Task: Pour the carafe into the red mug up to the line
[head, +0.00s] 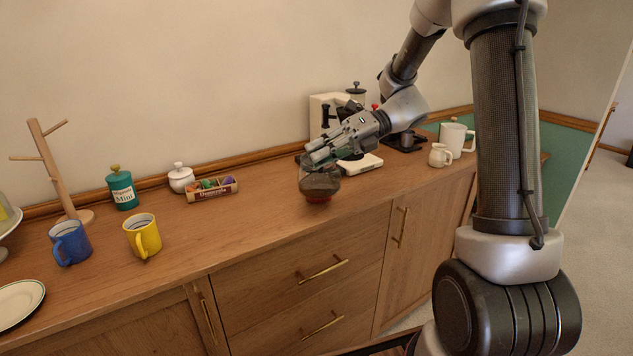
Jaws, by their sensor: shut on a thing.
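My gripper (318,157) is shut on the glass carafe (318,183), near the front edge of the wooden counter. The carafe looks dark and see-through, and its upper part is covered by my fingers. A small red patch (318,199) shows low at the carafe, against the counter; it may be the red mug, mostly hidden behind or under the carafe. I cannot tell whether the carafe is tilted or whether liquid is flowing. No fill line can be made out.
A blue mug (70,243) and a yellow mug (143,236) stand at the left, near a mug tree (60,175). A green tin (122,189), white sugar pot (180,178) and pod box (212,190) stand behind. The counter between yellow mug and carafe is clear.

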